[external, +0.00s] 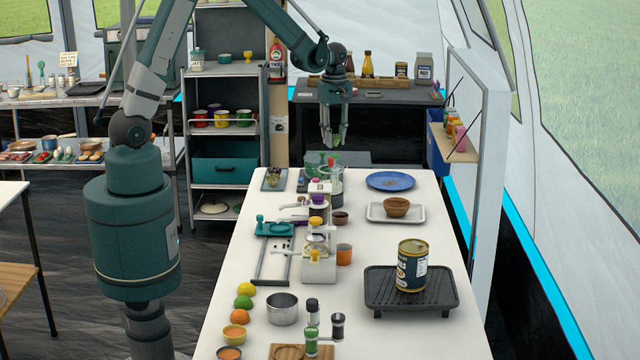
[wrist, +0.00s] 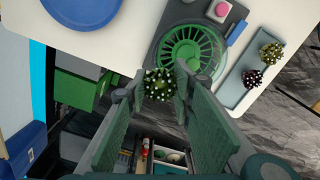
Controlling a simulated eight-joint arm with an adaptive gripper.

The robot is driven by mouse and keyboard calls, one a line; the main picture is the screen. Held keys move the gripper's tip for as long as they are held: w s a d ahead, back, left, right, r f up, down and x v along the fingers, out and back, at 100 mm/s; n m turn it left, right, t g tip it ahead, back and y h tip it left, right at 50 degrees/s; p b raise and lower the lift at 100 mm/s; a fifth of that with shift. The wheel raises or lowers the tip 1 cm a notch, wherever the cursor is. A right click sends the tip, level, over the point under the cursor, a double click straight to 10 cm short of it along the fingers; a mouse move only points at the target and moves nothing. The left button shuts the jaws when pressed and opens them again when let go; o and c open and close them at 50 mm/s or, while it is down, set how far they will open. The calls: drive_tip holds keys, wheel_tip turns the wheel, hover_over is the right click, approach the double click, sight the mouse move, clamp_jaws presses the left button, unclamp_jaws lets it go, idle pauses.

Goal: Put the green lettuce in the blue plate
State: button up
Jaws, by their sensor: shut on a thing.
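The blue plate (external: 391,181) lies on the far right part of the white table, and it shows at the top left of the wrist view (wrist: 82,8). It looks empty. My gripper (external: 333,145) hangs pointing down over the table's far end, left of the plate. In the wrist view my gripper (wrist: 158,92) has its fingertips at a small, dark green, white-speckled bunch (wrist: 158,84), which appears to be the lettuce, held between them. In the external view the bunch is hard to make out at the fingertips.
A green slotted round basket (wrist: 188,50) on a grey appliance stands close to the fingertips. A tray (external: 274,178) with small speckled items is beside it. A white tray (external: 374,213) with a brown bowl (external: 396,207) sits in front of the plate.

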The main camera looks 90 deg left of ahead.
drive_tip(key=w+d, duration=0.4)
drive_tip(key=w, duration=0.5)
drive_tip(key=w+d, duration=0.4)
drive_tip(key=w, duration=0.5)
drive_tip(key=shift+w+d+f, duration=0.15)
drive_tip(key=shift+w+d, duration=0.05)
drive_tip(key=shift+w, duration=0.1)
hover_over(387, 184)
drive_tip(key=shift+w+a+f+b, duration=0.1)
drive_tip(key=shift+f+b, duration=0.2)
drive_tip(key=shift+f, duration=2.85)
drive_tip(key=shift+f, duration=1.85)
drive_tip(key=shift+f+b, duration=0.2)
drive_tip(key=shift+b, duration=0.2)
drive_tip(key=o, duration=0.9)
drive_tip(key=shift+c, duration=0.2)
